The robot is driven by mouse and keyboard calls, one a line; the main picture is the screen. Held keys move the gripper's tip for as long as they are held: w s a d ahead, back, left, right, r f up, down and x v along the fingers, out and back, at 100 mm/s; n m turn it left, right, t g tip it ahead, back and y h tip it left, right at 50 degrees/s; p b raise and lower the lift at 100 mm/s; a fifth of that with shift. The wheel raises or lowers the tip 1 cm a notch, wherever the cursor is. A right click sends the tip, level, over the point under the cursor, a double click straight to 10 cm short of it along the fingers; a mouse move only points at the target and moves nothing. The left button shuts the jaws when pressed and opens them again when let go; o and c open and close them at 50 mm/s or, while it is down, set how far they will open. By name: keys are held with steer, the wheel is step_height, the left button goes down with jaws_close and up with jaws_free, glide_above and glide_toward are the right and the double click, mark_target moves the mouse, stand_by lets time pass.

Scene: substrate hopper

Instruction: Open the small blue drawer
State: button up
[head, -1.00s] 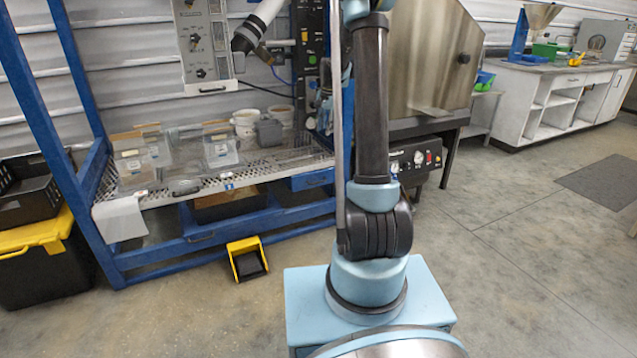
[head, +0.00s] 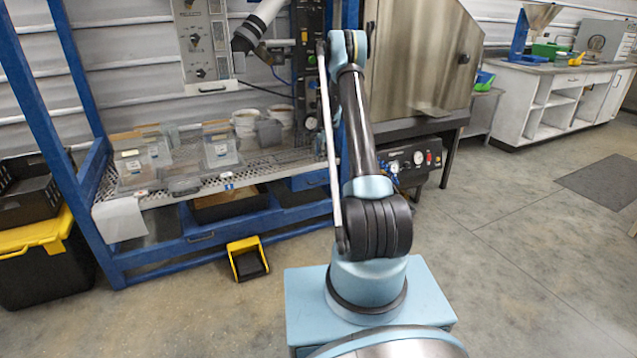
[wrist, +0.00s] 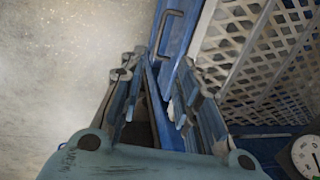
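The small blue drawer (head: 308,181) shows in the head view under the right end of the mesh shelf. It looks shut, and my arm covers its right end. In the wrist view a blue front (wrist: 178,30) carries a dark bar handle (wrist: 163,38); I cannot tell for certain that it is the small drawer. My gripper (wrist: 158,88) is open, its two fingers apart on either side of blue frame. The handle lies beyond the fingertips, towards the top of the picture, and nothing is held. The head view does not show my gripper.
The mesh shelf (head: 255,170) holds clear bins and white tubs. A black gauge panel (head: 415,165) is to the right. The floor at right is open.

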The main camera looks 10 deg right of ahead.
glide_toward(319, 179)
steer(key=s+f, duration=0.1)
steer(key=f, duration=0.1)
steer(key=s+a+f, duration=0.1)
steer(key=f, duration=0.4)
steer(key=shift+s+a+f, duration=0.1)
steer(key=shift+s+a, duration=0.05)
steer(key=shift+s, duration=0.25)
jaws_close()
